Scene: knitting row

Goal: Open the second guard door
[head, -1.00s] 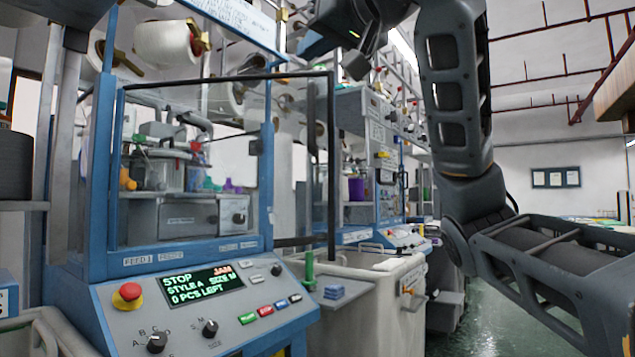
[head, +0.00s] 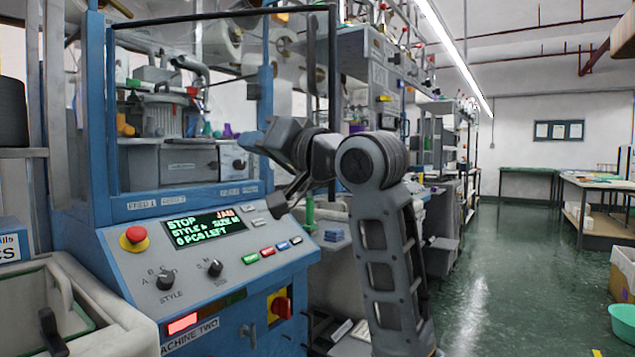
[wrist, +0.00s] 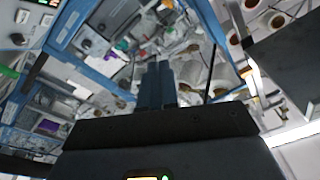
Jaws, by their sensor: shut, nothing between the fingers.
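The second guard door (head: 333,85) is a clear panel with a thin black frame on the blue machine labelled MACHINE TWO (head: 190,338). Its right edge reaches well right of the machine's blue right post (head: 265,95), so it appears swung outward; a dark handle (head: 311,65) is near that edge. Its lower right part is hidden behind my arm. My gripper (head: 248,140) is in front of the machine near that post, above the control panel. Its fingers (wrist: 155,85) are shut and empty in the wrist view. I cannot tell whether it touches the door.
The control panel (head: 140,275) has a red stop button (head: 134,237), and its screen (head: 205,228) reads STOP. A pale bin (head: 120,318) is at the lower left. More machines stand along the row behind. Green floor (head: 500,270) is clear at the right.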

